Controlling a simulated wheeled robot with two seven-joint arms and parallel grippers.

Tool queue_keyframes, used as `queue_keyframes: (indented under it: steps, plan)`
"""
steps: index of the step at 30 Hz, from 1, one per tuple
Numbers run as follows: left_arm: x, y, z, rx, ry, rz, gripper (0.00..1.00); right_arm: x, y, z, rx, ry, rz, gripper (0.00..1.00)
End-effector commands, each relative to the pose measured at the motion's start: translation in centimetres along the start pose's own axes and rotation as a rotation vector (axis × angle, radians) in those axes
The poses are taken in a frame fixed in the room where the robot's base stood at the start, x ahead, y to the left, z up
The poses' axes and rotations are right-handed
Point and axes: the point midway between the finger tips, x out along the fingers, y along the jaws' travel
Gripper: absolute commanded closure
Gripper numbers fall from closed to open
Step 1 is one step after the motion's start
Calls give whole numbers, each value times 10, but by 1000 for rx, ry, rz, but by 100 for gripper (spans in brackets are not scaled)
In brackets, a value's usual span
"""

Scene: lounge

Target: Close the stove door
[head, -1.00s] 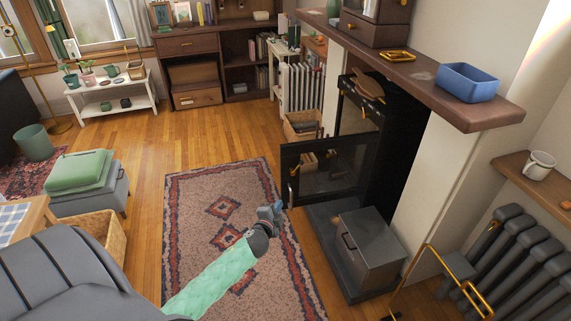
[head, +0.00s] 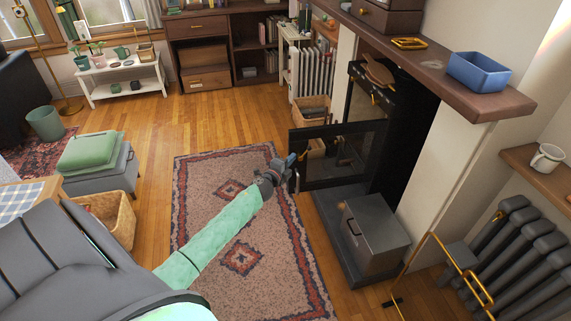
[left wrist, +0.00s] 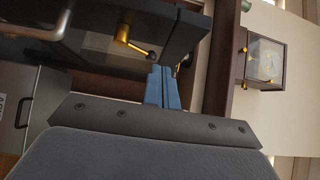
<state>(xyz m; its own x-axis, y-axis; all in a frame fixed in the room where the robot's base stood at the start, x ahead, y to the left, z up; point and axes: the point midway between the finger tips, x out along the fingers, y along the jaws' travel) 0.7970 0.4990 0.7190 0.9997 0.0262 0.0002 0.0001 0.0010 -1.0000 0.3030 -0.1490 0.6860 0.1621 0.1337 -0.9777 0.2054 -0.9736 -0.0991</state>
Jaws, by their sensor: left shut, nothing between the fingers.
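The stove door (head: 345,155), a black frame with a glass pane, stands swung open, out to the left of the black stove (head: 385,130). A small handle (head: 295,182) shows at its free edge. My left gripper (head: 290,160) is beside that free edge and overlaps it in the head view; I cannot tell whether they touch. In the left wrist view its blue fingers (left wrist: 163,85) are together and empty, close to a dark panel (left wrist: 180,35). A brass knob (left wrist: 128,38) shows beyond. My right gripper is not in view.
A grey metal box (head: 375,235) sits on the dark hearth slab (head: 345,255) below the door. A brass stand (head: 455,265) is to the right. The mantel shelf (head: 430,65) juts out above the stove. A patterned rug (head: 245,255) leaves clear floor in front.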

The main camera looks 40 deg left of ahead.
Motion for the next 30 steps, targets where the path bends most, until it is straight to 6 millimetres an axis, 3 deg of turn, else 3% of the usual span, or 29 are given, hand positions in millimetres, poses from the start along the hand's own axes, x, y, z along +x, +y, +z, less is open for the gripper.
queue_keyframes:
  steps: [6, 12, 30]
  plan:
    - [32, -2, 0, -2, -1, -1, 100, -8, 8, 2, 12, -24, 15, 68]
    - [50, -2, 19, -2, -2, -1, 100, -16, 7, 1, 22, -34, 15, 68]
    - [58, 0, 28, -1, 0, 0, 100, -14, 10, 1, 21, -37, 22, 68]
